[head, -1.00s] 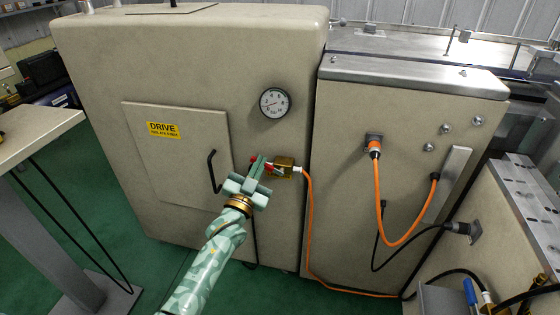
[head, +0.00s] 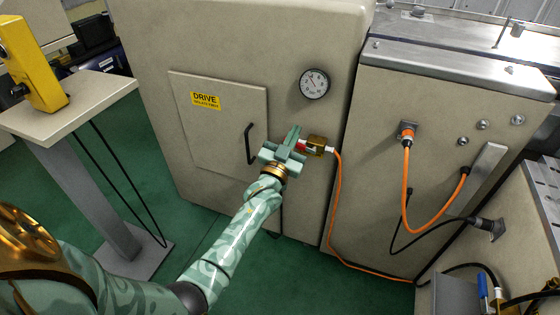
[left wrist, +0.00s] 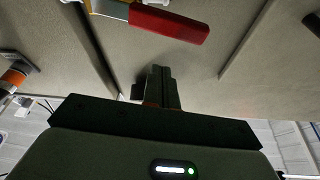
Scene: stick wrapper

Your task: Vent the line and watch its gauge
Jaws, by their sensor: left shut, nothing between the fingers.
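The round white gauge (head: 314,83) is on the beige cabinet front; its dial is too small to read surely. Below it is a brass valve (head: 316,146) with an orange hose leading down from its right side. Its red lever (head: 301,146) is partly hidden by my left gripper (head: 293,134). That gripper is shut and empty, just left of the valve. In the left wrist view the red lever (left wrist: 170,23) lies above the closed fingertips (left wrist: 160,76), with a gap in the picture; I cannot tell whether they touch. My right gripper is out of view.
A panel door labelled DRIVE (head: 215,125) with a black handle (head: 250,143) is left of the valve. A second cabinet (head: 400,185) with orange and black cables stands right. A pedestal table (head: 95,98) holding a yellow box (head: 32,62) is at left. Green floor lies between.

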